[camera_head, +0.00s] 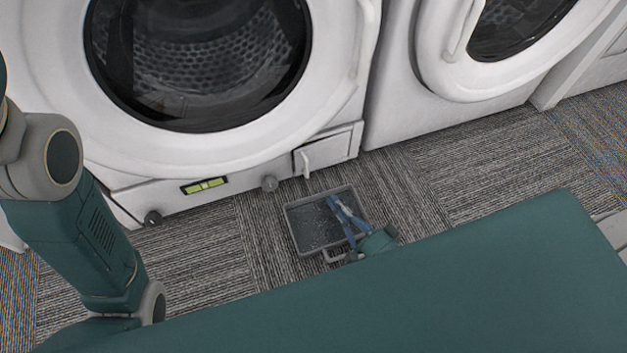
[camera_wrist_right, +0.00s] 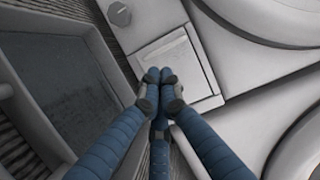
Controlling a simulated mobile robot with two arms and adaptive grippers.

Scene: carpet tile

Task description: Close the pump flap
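The pump flap (camera_head: 333,150) is a pale square panel at the lower right of the front-loading washing machine (camera_head: 215,155). A small white tab (camera_head: 305,164) sticks out at its left edge. The flap also shows in the right wrist view (camera_wrist_right: 188,55), beyond my fingertips; I cannot tell whether it is fully flush. My right gripper (camera_head: 333,203) has blue fingers and is over the grey tray in the head view. In the right wrist view its fingertips (camera_wrist_right: 160,82) are together with nothing visible between them. My left arm shows at the left, but its gripper is out of view.
The grey tray (camera_head: 301,238) with a wet-looking bottom lies on the carpet in front of the flap. A second machine (camera_head: 400,95) stands at the right. Carpet (camera_head: 480,165) before it is clear.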

